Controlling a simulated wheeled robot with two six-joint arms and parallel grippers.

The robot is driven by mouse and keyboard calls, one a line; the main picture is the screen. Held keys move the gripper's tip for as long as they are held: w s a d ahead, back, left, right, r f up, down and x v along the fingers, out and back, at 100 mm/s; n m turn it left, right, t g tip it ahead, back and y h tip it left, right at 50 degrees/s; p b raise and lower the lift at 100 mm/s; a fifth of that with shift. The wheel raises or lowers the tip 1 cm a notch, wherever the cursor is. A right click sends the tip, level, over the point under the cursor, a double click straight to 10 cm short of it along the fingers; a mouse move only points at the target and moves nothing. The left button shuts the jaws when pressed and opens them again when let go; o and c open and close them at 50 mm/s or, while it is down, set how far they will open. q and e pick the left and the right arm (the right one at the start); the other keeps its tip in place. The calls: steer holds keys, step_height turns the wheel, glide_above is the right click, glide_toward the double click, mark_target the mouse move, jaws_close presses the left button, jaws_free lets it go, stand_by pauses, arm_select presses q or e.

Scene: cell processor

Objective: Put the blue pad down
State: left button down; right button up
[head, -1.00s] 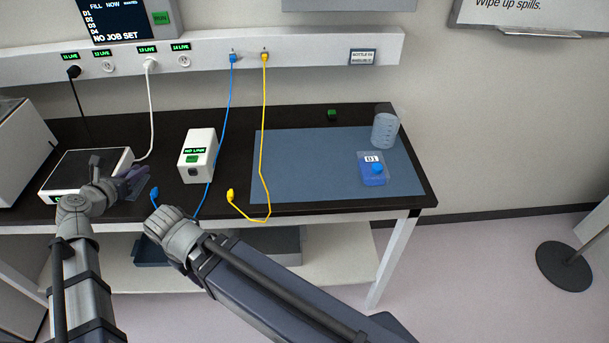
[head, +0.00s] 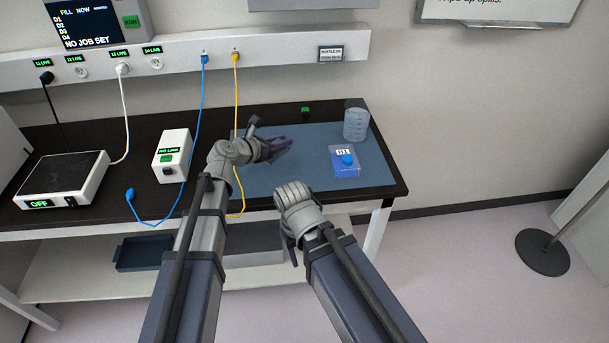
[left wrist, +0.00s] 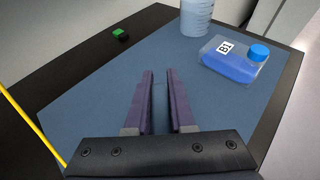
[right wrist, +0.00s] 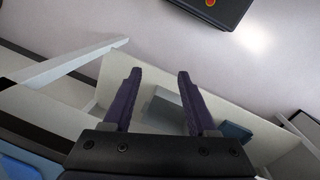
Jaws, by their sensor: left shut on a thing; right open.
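My left gripper (head: 282,147) is over the blue-grey mat (head: 270,182) on the bench. In the left wrist view its two purple fingers (left wrist: 160,75) stand slightly apart, shut on a thin bluish piece (left wrist: 160,108), which I take to be the blue pad. It blends with the mat behind it, so its outline and its height above the mat are hard to tell. In the head view the pad is hidden by the gripper. My right gripper (head: 290,245) is open and empty in front of the bench edge; its spread fingers also show in the right wrist view (right wrist: 158,75).
A labelled flask with blue liquid and a blue cap (head: 345,162) lies on the mat's right part, a clear beaker (head: 356,125) behind it. A yellow cable (head: 237,120) crosses the mat's left edge. A white box (head: 172,155) and flat device (head: 62,180) stand left.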

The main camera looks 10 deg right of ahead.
mark_target(284, 166)
arm_select(q)
steer(key=r+p, duration=0.3)
steer(key=shift+s+d+r, duration=0.15)
steer(key=shift+s+r, duration=0.05)
steer(key=shift+s, duration=0.2)
arm_select(e)
steer(key=o, duration=0.4)
step_height(284, 166, up, 3)
steer(key=shift+d+r, duration=0.15)
arm_select(q)
steer(key=shift+s+r, duration=0.1)
steer(key=shift+r, duration=0.05)
arm_select(e)
steer(key=shift+o, duration=0.9)
steer(key=shift+r, duration=0.15)
arm_select(q)
step_height(284, 166, down, 11)
steer(key=b, duration=1)
steer(key=shift+r, duration=0.15)
arm_select(e)
steer(key=shift+o, duration=0.2)
step_height(284, 166, down, 11)
steer(key=shift+r, duration=0.15)
arm_select(q)
steer(key=shift+r, duration=0.15)
arm_select(e)
steer(key=shift+r, duration=0.15)
arm_select(q)
steer(key=c, duration=0.8)
jaws_free()
